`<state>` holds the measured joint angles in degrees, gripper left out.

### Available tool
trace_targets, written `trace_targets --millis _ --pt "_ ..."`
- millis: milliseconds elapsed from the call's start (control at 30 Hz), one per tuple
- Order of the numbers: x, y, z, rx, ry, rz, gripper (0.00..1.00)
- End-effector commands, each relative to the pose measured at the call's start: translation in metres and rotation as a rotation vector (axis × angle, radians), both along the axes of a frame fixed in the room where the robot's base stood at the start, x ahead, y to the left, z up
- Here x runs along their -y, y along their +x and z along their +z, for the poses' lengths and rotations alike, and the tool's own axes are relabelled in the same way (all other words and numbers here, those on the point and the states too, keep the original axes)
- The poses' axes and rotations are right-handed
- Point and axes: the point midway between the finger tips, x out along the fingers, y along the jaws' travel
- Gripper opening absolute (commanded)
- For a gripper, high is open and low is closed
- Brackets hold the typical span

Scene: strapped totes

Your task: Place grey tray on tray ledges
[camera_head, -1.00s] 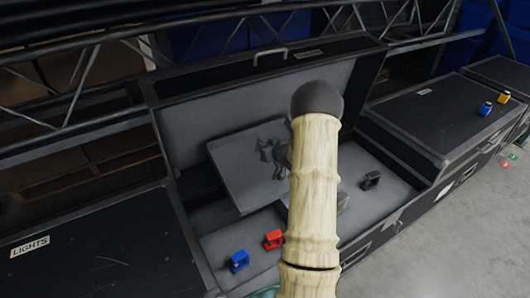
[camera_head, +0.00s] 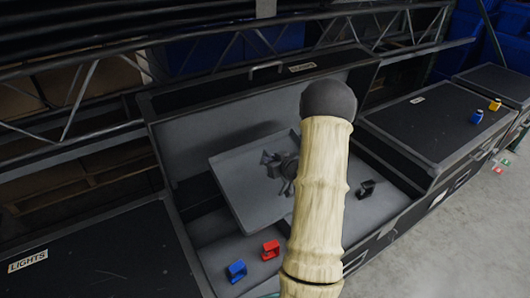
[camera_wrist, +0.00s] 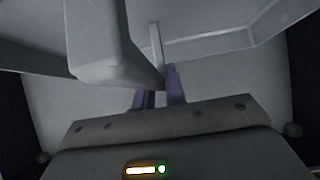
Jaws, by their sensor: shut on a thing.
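The grey tray (camera_head: 238,192) hangs tilted over the open black case (camera_head: 160,105), below its raised lid. Its right part is hidden behind my arm in the head view. A dark grey shape on it is unclear. My gripper is hidden by my arm in the head view. In the wrist view, the purple fingers of my gripper (camera_wrist: 158,97) are shut on a thin grey upright part of the tray (camera_wrist: 156,45). The tray ledges are not clearly visible inside the case.
A blue clamp (camera_head: 236,270), a red clamp (camera_head: 270,249) and a black clamp (camera_head: 367,189) sit in the case. A closed case labelled LIGHTS (camera_head: 90,250) stands at left. Another closed case (camera_head: 435,125) at right carries blue and yellow pieces. A metal truss (camera_head: 330,35) runs behind.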

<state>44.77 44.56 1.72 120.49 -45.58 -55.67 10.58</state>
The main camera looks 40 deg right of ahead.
Motion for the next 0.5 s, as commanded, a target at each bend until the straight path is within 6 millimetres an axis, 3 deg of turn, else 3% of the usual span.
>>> trace_targets --millis 300,500 --pt "-0.003 -0.082 0.002 0.000 0.001 -0.006 0.00" --pt "-0.006 -0.116 0.002 0.002 -0.001 -0.003 0.00"
